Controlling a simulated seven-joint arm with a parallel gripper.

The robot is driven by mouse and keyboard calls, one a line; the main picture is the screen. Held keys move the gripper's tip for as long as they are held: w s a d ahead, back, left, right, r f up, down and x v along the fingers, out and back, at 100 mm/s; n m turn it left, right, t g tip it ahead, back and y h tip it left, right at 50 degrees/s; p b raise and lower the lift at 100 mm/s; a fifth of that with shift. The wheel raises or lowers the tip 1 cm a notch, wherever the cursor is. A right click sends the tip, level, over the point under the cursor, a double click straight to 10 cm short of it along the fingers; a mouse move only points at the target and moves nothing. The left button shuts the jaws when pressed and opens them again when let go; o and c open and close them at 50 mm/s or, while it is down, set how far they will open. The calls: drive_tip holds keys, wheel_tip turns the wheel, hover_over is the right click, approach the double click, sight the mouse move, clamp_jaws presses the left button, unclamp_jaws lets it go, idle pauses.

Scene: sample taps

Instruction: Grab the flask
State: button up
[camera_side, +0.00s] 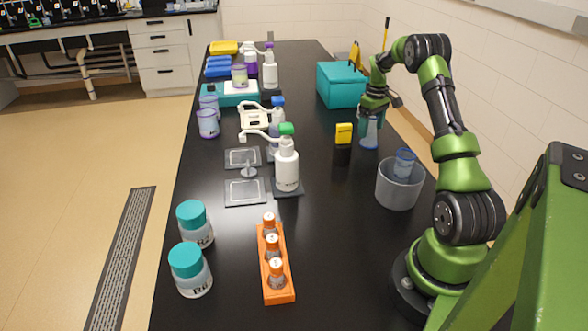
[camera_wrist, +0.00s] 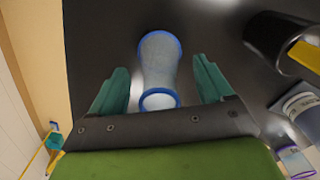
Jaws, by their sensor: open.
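The flask (camera_side: 369,134) is a clear bluish vessel standing upright on the black bench, left of the wall in the side view. In the wrist view the flask (camera_wrist: 160,62) shows blue rims at both ends and a narrower middle. My gripper (camera_side: 371,114) points down over it, with its teal fingers around the upper part. In the wrist view my gripper (camera_wrist: 161,68) is open, one finger on each side of the flask, with gaps visible on both sides. The flask's top is partly hidden by the gripper in the side view.
A black holder with a yellow block (camera_side: 344,133) stands close left of the flask. A grey bin (camera_side: 398,189) with a blue-rimmed cup (camera_side: 404,160) is nearer the camera. A teal box (camera_side: 340,86) stands behind. The right bench edge is close.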

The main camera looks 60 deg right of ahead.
wheel_tip(320, 180, down, 2)
drive_tip(key=shift+c, duration=0.3)
drive_tip(key=shift+r, duration=0.1)
drive_tip(key=c, duration=1.1)
drive_tip(key=shift+o, duration=0.2)
